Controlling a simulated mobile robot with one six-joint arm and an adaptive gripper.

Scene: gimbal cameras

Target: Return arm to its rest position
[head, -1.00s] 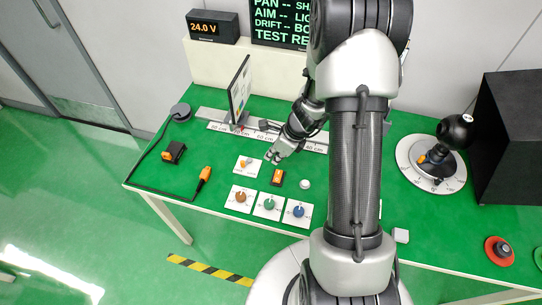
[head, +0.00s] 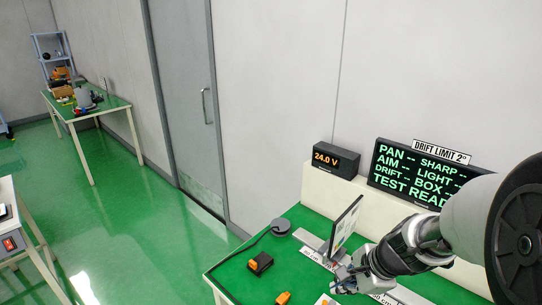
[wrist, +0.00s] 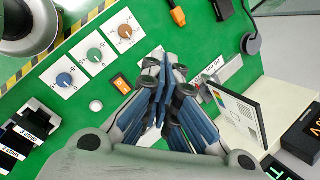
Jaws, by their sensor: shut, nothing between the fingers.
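My gripper (head: 345,280) is over the green bench, just in front of the upright test chart panel (head: 345,225). The wrist view shows its fingers (wrist: 160,90) closed together, with nothing between them. My arm reaches in from the right edge of the head view. In the wrist view the fingers are above the bench between the orange switch (wrist: 120,83) and the chart panel (wrist: 236,112). The fingers appear apart from both.
Blue (wrist: 64,79), green (wrist: 94,54) and brown (wrist: 125,31) knobs sit on white plates. A 24.0 V display (head: 335,160) and a text screen (head: 420,175) stand at the back. Another table (head: 88,110) is far left. The floor between is clear.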

